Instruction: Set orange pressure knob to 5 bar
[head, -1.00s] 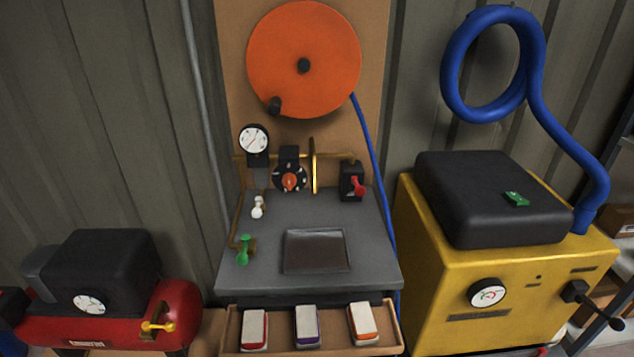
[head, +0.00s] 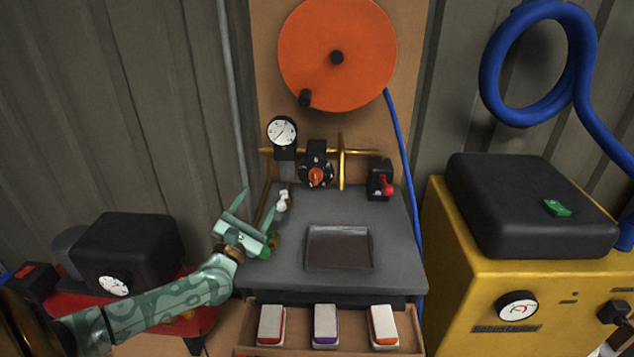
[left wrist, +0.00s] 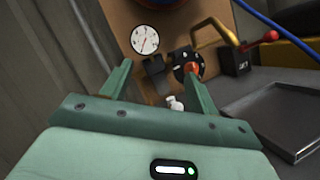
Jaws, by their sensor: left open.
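The orange pressure knob (head: 316,176) sits at the centre of a black dial with white marks on the brown back panel, above the grey bench. My right gripper is not in view.
A white valve handle (head: 283,201) stands between my left gripper and the knob. A green handle (head: 268,245) is partly hidden by the gripper. A red-handled black valve (head: 381,181) is right of the knob. A shallow dark tray (head: 313,233) lies on the bench.

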